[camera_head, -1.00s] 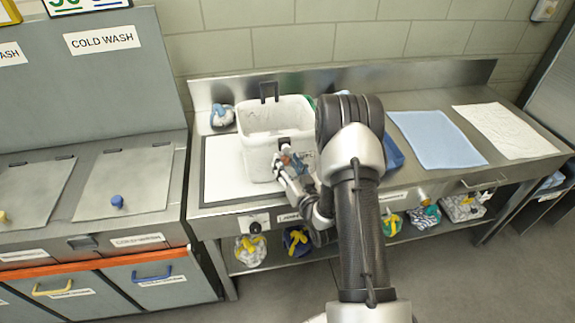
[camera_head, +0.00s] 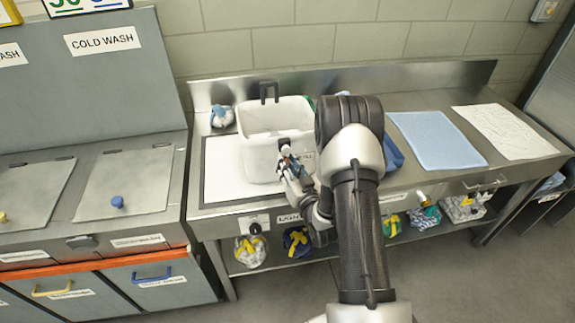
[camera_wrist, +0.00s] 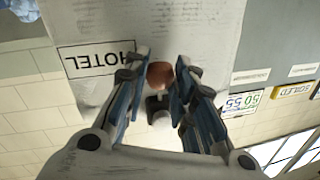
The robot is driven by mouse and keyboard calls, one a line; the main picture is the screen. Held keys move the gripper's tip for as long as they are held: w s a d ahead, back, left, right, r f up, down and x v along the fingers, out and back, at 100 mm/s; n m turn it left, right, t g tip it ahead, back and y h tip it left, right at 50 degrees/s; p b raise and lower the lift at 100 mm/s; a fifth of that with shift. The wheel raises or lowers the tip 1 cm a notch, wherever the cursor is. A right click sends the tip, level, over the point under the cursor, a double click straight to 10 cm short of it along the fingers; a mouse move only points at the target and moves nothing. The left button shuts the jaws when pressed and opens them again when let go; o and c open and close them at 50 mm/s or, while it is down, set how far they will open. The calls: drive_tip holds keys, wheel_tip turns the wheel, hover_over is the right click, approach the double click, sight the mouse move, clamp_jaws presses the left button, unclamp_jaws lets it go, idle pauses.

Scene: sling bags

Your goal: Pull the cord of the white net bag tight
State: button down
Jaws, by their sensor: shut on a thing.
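A white open-topped bag or container (camera_head: 258,154) stands on the counter, and I cannot make out net in it. In the wrist view its white side (camera_wrist: 205,25) fills the top middle, with a HOTEL label (camera_wrist: 95,58). My gripper (camera_head: 287,158) is at its front face. In the wrist view my gripper (camera_wrist: 160,78) is shut on a small rounded brown piece (camera_wrist: 160,74), against the white side. A small dark fitting (camera_wrist: 157,105) shows just below that piece. No cord can be made out. My arm hides the right side of the container.
A dark hook (camera_head: 268,91) rises behind the container. A small blue-and-white bundle (camera_head: 221,116) sits left of it. A blue cloth (camera_head: 437,139) and a white cloth (camera_head: 505,131) lie flat at right. Several knotted bags (camera_head: 250,251) sit on the shelf below.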

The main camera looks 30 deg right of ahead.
idle(0.3)
wheel_tip(320, 180, down, 7)
drive_tip(key=b, duration=0.6)
drive_tip(key=shift+b, duration=0.35)
drive_tip(key=c, duration=1.3)
unclamp_jaws()
drive_tip(key=shift+r, duration=0.1)
drive_tip(key=s, duration=0.8)
drive_tip(key=s+a, duration=0.1)
drive_tip(key=s, duration=0.3)
